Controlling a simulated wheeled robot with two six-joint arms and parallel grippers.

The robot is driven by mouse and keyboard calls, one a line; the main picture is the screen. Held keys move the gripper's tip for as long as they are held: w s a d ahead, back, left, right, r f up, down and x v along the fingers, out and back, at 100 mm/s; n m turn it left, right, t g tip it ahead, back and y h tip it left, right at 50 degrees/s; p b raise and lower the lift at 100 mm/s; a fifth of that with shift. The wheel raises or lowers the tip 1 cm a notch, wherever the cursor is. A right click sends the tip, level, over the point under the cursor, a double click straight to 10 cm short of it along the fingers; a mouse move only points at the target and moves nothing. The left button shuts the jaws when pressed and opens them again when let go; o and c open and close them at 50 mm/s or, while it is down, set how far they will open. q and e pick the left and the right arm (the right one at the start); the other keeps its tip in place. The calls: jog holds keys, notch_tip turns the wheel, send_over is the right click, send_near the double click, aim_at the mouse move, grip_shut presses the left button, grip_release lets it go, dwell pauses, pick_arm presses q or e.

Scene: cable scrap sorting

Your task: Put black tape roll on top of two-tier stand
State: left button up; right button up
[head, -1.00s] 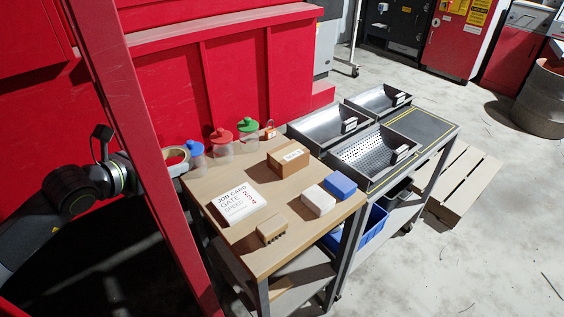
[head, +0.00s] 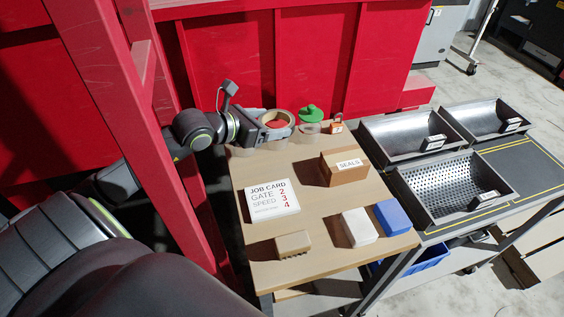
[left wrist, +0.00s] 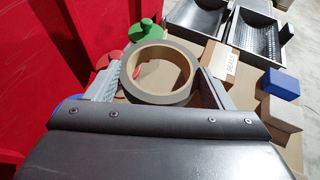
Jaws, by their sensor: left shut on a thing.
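A tape roll (head: 291,118) shows as a ring with a tan core and a greyish outer side, not clearly black. My left gripper (head: 272,127) is shut on it, over the far left edge of the wooden table (head: 310,232). In the left wrist view the roll (left wrist: 158,98) sits between the two fingers, its opening facing up toward the camera. I cannot pick out a two-tier stand with certainty. My right gripper is not in view.
A green-lidded jar (head: 311,112) and a padlock (head: 336,124) stand near the roll. The table holds a SEALS box (head: 345,170), job card (head: 272,201), brush (head: 293,245), white block (head: 359,227) and blue block (head: 393,217). Metal trays (head: 455,190) stand right. A red post (head: 150,140) is close to my left arm.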

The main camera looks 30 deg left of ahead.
pick_arm(q)
send_over(271, 168)
notch_tip(271, 168, down, 8)
jog(key=shift+w+f+b, duration=0.1)
jog(key=shift+f+b, duration=0.05)
jog(key=shift+b, duration=0.15)
jog(key=shift+f, duration=0.6)
jog(key=shift+f+b, duration=0.4)
jog(key=shift+f, duration=1.4)
jog(key=shift+f, duration=0.15)
jog(key=o, duration=1)
